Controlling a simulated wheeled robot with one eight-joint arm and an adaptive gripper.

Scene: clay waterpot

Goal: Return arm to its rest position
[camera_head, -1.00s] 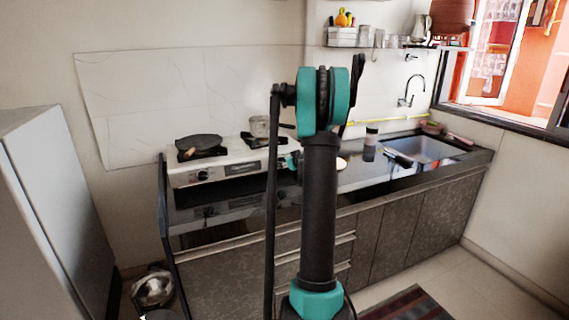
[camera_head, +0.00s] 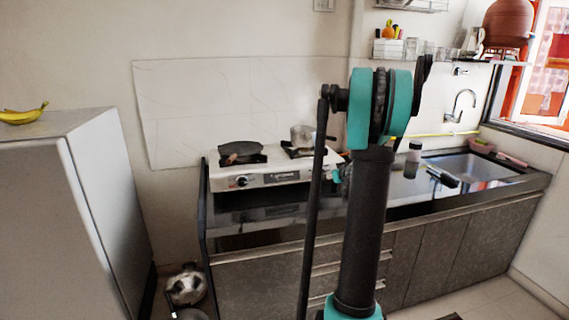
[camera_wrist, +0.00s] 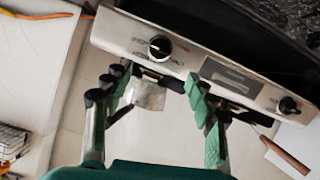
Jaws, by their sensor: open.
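My arm rises through the right middle of the head view. Its black forearm and teal elbow stand in front of the counter. My gripper is mostly hidden behind the arm there; a bit of teal (camera_head: 338,172) shows by the right end of the stove. In the wrist view my gripper (camera_wrist: 158,82) is open, with its green fingers apart and nothing held between them. The front of the white stove (camera_wrist: 160,48), with its knobs, lies just beyond the fingertips in that view. The brown clay pot (camera_head: 509,22) stands on the shelf at the upper right, away from my gripper.
The stove (camera_head: 275,178) carries a dark pan (camera_head: 240,150) and a metal pot (camera_head: 302,136). A sink (camera_head: 470,168) and a bottle (camera_head: 413,160) are to the right. A fridge (camera_head: 60,200) with bananas (camera_head: 22,115) on top stands left. A metal pot (camera_head: 186,286) is on the floor.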

